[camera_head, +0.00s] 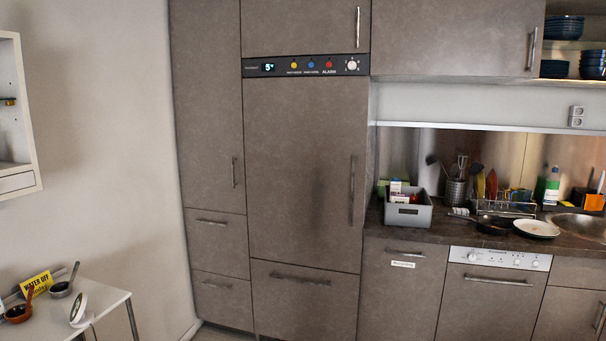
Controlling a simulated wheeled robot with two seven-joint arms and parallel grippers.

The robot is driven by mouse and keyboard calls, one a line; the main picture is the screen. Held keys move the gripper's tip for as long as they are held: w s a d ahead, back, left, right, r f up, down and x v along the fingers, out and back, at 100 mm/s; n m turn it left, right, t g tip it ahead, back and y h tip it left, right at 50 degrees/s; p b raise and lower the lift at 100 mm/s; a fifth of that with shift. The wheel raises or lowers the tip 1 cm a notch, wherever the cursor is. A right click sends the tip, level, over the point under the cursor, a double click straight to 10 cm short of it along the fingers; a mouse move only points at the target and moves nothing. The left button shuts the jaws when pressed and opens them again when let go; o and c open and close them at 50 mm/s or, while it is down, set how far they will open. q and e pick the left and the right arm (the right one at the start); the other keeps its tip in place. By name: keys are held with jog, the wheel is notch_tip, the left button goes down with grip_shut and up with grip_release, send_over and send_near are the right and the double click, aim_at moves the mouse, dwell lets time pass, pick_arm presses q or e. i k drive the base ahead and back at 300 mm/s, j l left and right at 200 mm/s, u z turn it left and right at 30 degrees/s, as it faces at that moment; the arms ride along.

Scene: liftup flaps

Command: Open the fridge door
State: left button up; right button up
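The fridge door (295,170) is a tall grey-brown panel in the middle of the head view, below a dark control strip (305,66) with a "5°" display and coloured knobs. The door looks shut, flush with the panels around it. Its long vertical handle (351,190) is on the right side of the door. Neither of my grippers shows in this view.
The counter (400,228) at right holds a grey box (408,213), a pan, plates and a dish rack. A small white table (95,310) stands at lower left. A drawer (300,300) is below the fridge door. No object shows in front of the door.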

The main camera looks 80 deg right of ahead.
aim_at(306, 138)
jog(key=z, duration=2.65)
jog(key=i+l+z, duration=0.3)
jog(key=i, duration=0.75)
jog(key=i+z, duration=0.25)
jog(key=i, duration=0.8)
